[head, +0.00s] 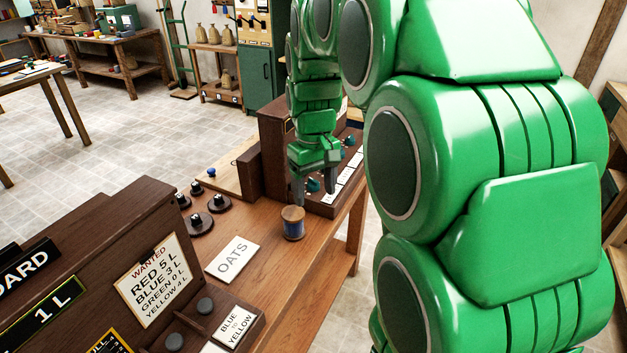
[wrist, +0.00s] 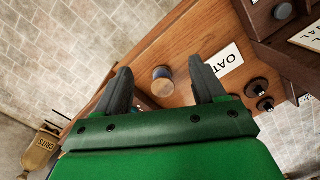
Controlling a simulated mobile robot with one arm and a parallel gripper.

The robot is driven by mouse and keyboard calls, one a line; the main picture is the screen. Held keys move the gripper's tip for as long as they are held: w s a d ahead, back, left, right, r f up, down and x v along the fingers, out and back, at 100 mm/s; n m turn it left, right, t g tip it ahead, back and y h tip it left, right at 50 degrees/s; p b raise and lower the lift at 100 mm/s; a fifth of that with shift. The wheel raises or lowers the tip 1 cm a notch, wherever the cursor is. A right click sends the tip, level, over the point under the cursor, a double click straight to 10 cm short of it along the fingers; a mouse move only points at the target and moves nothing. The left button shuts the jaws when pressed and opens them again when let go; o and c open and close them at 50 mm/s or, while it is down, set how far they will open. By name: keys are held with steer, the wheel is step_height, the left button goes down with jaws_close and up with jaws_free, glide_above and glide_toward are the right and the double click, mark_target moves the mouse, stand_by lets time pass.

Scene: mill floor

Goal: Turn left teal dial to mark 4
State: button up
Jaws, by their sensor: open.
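A dark wooden panel (head: 268,140) stands at the table's far end, with white labels on its sloped face. One teal dial (head: 313,185) shows between my fingers in the head view, and another teal dial (head: 350,140) shows farther back on the panel. Their mark positions are too small to read. My gripper (head: 314,194) is open and points down by the panel; whether it touches the near dial I cannot tell. In the wrist view the fingers (wrist: 163,88) are apart with nothing held between them. No teal dial shows clearly there.
A blue spool (head: 293,226) stands on the wooden table near my gripper; it also shows in the wrist view (wrist: 163,85). An OATS card (head: 232,259), several black knobs (head: 200,224) and a dark console (head: 90,270) are nearer.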

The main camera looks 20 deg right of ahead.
steer(key=w+d+f+n, duration=0.1)
steer(key=w+d+f, duration=0.1)
steer(key=w, duration=0.6)
steer(key=w+d+f, duration=0.2)
steer(key=w+f, duration=0.1)
steer(key=w, duration=0.5)
steer(key=n+t, duration=0.1)
steer(key=n, duration=0.1)
glide_above(314, 180)
step_height(314, 180, down, 6)
steer(key=shift+a+r, duration=0.1)
steer(key=shift+r, duration=0.15)
steer(key=shift+w+f, duration=0.1)
steer(key=shift+f, duration=3.9)
steer(key=c, duration=1.1)
